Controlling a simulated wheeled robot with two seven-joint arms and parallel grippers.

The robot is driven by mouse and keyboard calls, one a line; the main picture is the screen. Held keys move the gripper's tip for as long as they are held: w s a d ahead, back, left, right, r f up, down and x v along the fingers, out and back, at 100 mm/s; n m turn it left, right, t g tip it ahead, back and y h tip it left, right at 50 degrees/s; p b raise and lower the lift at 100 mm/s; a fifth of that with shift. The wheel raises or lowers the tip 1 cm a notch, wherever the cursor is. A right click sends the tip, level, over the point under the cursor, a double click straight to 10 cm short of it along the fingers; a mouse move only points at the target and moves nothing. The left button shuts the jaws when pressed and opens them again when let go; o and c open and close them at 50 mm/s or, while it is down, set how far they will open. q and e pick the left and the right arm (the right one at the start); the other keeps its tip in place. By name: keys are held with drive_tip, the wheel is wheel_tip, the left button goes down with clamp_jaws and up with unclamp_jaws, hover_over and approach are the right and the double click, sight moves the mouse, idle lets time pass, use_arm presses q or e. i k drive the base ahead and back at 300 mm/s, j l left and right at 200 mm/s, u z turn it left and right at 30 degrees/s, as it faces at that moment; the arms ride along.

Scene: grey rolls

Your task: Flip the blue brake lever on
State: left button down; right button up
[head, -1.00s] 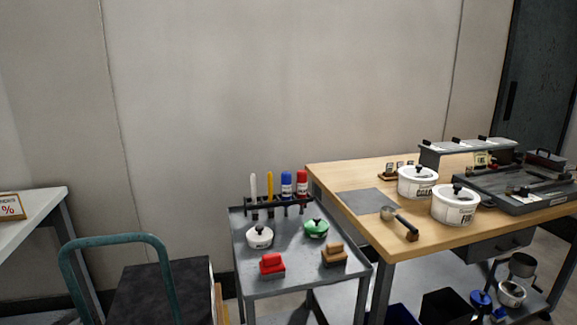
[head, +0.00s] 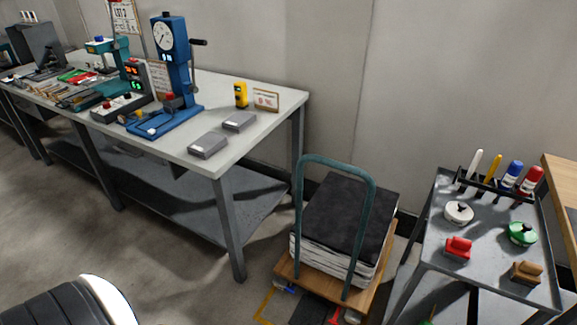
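A platform cart (head: 284,263) with a wooden deck and a teal handle (head: 300,200) stands on the floor at the centre right. A small blue part (head: 285,287) shows low under its left front edge, by a caster; it may be the blue brake lever. It is too small to tell its position. A red part (head: 336,315) shows low at the cart's front, partly cut by the picture's bottom edge. A stack of dark-topped sheets (head: 346,215) lies on the cart. Neither of my grippers is in view.
A long workbench (head: 262,122) with a blue press (head: 171,65) stands left of the cart. A grey trolley (head: 480,240) with lidded pots, stamps and markers stands close on its right. Open floor (head: 165,270) lies in front of the bench, left of the cart.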

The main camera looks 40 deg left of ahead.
sight(290, 290)
drive_tip(key=u, duration=1.1)
